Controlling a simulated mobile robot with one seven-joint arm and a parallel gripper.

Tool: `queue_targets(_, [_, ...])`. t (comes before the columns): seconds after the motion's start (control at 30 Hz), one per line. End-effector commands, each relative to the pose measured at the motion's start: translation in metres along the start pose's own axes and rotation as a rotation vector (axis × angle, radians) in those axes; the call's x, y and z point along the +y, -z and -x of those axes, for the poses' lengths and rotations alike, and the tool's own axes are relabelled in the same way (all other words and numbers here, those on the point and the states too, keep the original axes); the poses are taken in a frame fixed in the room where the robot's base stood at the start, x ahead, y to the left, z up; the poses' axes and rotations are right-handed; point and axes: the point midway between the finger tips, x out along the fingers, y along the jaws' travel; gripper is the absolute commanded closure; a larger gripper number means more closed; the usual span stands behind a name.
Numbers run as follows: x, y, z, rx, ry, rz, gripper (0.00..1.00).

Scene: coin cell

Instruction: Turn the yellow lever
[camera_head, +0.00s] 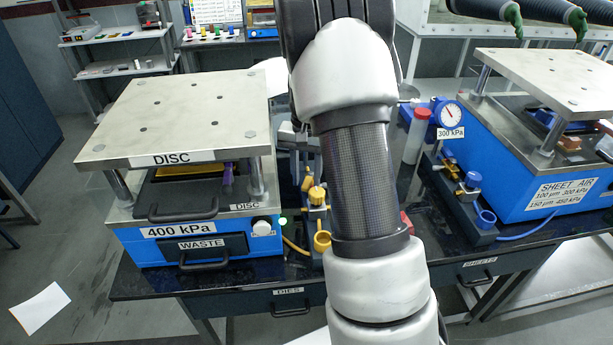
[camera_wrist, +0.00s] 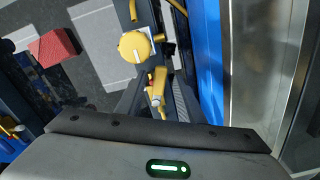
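The yellow lever (camera_wrist: 157,86) shows in the wrist view at the middle, just beyond the gripper body. My gripper (camera_wrist: 158,92) has its dark fingers apart, one on each side of the lever; I cannot tell whether either finger touches it. A round yellow knob (camera_wrist: 135,46) stands just beyond the lever. In the head view, yellow fittings (camera_head: 317,195) stand between the left blue press and my arm.
The blue press labelled 400 kPa (camera_head: 180,229) stands left of the yellow fittings, with a lit green lamp (camera_head: 283,221). A yellow ring (camera_head: 321,241) is in front. Another blue press (camera_head: 560,192) and a 300 kPa gauge (camera_head: 449,114) are right. A red block (camera_wrist: 54,47) is left in the wrist view.

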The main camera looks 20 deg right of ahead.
Motion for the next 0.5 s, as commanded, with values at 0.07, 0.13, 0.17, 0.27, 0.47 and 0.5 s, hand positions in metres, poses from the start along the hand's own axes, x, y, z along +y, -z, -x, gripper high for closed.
queue_targets(0.07, [0.0, 0.0, 0.0, 0.0, 0.0, 0.0, 0.66])
queue_targets(0.13, [0.0, 0.0, 0.003, 0.001, 0.0, 0.0, 0.66])
queue_targets(0.17, [0.0, 0.0, 0.005, 0.001, 0.0, 0.001, 0.66])
queue_targets(0.27, [0.0, 0.001, 0.019, 0.003, 0.001, 0.001, 0.66])
queue_targets(0.47, [0.0, 0.001, 0.064, 0.005, 0.002, 0.001, 0.66])
queue_targets(0.5, [0.0, 0.001, 0.075, 0.005, 0.003, 0.001, 0.66])
